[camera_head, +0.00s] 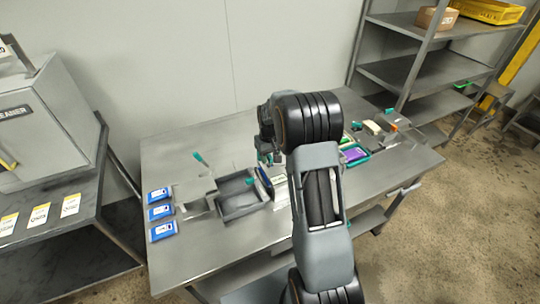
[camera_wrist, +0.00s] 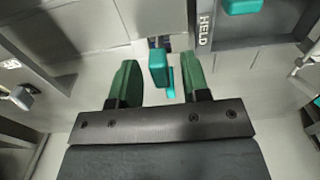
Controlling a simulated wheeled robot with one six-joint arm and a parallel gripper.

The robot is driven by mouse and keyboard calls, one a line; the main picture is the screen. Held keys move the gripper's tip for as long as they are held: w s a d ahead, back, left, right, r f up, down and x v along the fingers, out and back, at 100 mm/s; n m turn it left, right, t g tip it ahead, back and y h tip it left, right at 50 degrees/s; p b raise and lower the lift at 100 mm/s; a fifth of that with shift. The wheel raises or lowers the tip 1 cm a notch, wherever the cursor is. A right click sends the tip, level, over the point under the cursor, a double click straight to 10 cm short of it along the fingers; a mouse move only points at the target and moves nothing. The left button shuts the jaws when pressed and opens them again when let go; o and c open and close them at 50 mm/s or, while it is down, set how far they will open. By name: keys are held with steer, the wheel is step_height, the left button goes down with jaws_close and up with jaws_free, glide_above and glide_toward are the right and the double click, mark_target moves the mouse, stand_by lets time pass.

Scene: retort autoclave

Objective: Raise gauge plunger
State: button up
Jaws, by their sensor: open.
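My gripper (camera_wrist: 161,64) is open, with its two green fingers apart. A teal block (camera_wrist: 157,66), which looks like the gauge plunger's grip, shows between the fingertips, with a thin teal strip (camera_wrist: 171,84) beside it. I see no finger clearly touching it. What it is mounted on is mostly hidden. In the head view my gripper (camera_head: 267,157) is over the middle of the steel table, and my arm hides much of what lies beneath it.
A dark tray marked HELD (camera_wrist: 229,32) with a teal tab (camera_wrist: 242,5) is close at right in the wrist view. On the table (camera_head: 190,260) are blue-and-white packs (camera_head: 159,212), an upright teal-tipped lever (camera_head: 199,159) and a purple pack (camera_head: 355,154). The table's front left is clear.

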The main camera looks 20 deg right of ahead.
jaws_close()
stand_by(0.4)
steer(key=shift+w+r+p, duration=0.1)
steer(key=shift+r+p, duration=0.2)
steer(key=shift+r, duration=0.7)
jaws_free()
step_height(320, 180, up, 14)
steer(key=b, duration=0.1)
steer(key=shift+f, duration=0.15)
